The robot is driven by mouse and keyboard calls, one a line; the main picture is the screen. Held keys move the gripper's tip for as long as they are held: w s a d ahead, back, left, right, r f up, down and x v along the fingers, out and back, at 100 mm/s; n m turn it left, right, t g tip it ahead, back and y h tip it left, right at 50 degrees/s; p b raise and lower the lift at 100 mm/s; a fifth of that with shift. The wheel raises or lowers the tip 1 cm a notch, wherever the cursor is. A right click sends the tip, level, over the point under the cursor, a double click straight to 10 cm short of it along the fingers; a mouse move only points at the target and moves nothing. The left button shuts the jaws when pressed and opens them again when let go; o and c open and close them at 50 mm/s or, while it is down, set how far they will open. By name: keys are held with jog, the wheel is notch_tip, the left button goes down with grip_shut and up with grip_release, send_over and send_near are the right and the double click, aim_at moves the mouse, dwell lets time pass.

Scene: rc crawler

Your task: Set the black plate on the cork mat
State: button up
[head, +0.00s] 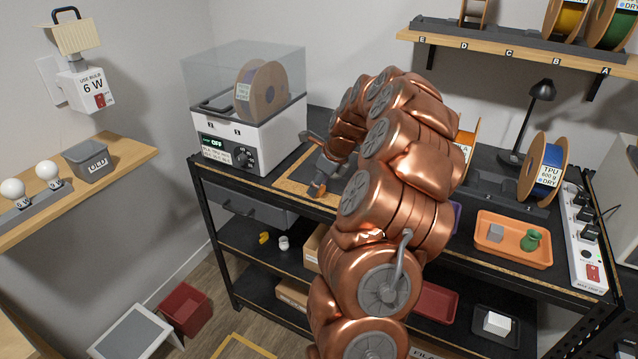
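My gripper (309,163) is at the left part of the black workbench top, at the end of my copper arm. Its two fingers are spread apart, with nothing visible between them. I cannot tell whether a finger touches the plate.
A white dryer box (245,135) with a clear lid and a spool stands left of the gripper. An orange tray (513,240), a blue spool (543,168) and a power strip (585,235) are at the right. A shelf (520,52) hangs above.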

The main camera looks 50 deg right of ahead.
jog(key=shift+o, duration=0.5)
jog(key=shift+r, duration=0.1)
jog(key=b+v, duration=0.3)
jog(key=v, duration=0.9)
jog(key=s+a+n+g+y, duration=0.1)
jog(key=s+a+n+g, duration=0.2)
jog(key=a+n, duration=1.75)
jog(key=s+a+f+n+g, duration=0.1)
jog(key=s+a+f+n, duration=0.2)
jog(key=s+a, duration=0.3)
jog(key=s+a+f+n+g+h, duration=0.1)
jog(key=s+a+f+n, duration=0.1)
jog(key=s+a+n, duration=0.3)
jog(key=s+a+f+n+g+h, duration=0.1)
jog(key=s+a+f+n, duration=0.2)
jog(key=s+a, duration=0.4)
jog(key=s+n, duration=0.1)
jog(key=s, duration=0.3)
jog(key=shift+s+f, duration=0.35)
jog(key=shift+f, duration=0.05)
